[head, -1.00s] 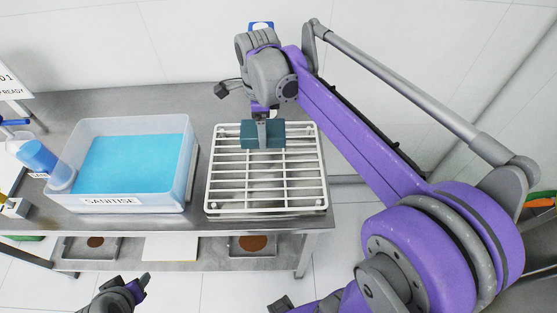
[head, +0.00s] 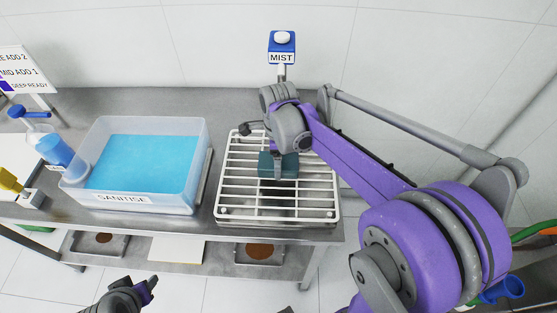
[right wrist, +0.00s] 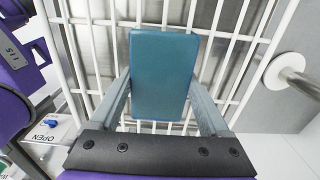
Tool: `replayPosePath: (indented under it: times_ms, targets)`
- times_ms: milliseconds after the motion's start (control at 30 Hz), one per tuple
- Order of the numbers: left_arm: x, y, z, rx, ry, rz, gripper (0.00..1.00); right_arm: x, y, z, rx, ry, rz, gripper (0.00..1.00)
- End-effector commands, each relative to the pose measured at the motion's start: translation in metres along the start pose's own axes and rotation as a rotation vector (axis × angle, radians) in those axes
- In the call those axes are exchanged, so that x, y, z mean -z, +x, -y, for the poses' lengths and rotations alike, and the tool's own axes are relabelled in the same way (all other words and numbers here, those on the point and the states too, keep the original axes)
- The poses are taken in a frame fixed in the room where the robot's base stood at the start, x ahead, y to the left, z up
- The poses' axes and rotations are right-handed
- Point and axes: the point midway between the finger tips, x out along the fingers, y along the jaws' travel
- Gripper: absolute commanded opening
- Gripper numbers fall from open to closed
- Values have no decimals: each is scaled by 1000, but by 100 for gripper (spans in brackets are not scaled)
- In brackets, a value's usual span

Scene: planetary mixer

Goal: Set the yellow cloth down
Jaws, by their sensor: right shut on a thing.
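No yellow cloth shows clearly in these frames. My right gripper (head: 277,174) is shut on a dark teal, flat, block-like piece (head: 265,163). In the right wrist view the teal piece (right wrist: 164,65) sits between the two grey fingers of the gripper (right wrist: 160,88). It is over the white wire rack (head: 228,190), toward its middle. A dark patch shows on the rack just in front of it. I cannot tell whether the piece touches the bars. My left gripper (head: 148,287) is low at the bottom left, in front of the table; its jaws are too small to judge.
A clear tub of blue liquid labelled SANITISE (head: 120,200) stands left of the rack. A blue bottle (head: 56,150) and a yellow-handled item (head: 10,181) are at the far left. A blue MIST button box (head: 282,45) is behind the rack. The steel table (head: 230,110) is bare behind the tub.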

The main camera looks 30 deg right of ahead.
Motion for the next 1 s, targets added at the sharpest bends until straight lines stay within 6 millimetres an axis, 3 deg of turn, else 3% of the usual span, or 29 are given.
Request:
replayPosePath:
  times_ms: [200,233,333,700,1000]
  targets:
    - [-3,3,0,0,0,3,50,0,4,0,-1,0,0,36]
    - [-3,3,0,0,0,3,50,0,4,0,-1,0,0,82]
    - [-2,2,0,0,0,2,50,0,3,0,0,0,0,100]
    - [1,-1,0,0,0,-1,50,0,-7,0,0,0,0,100]
    - [4,-3,0,0,0,-4,50,0,-67,0,0,0,0,100]
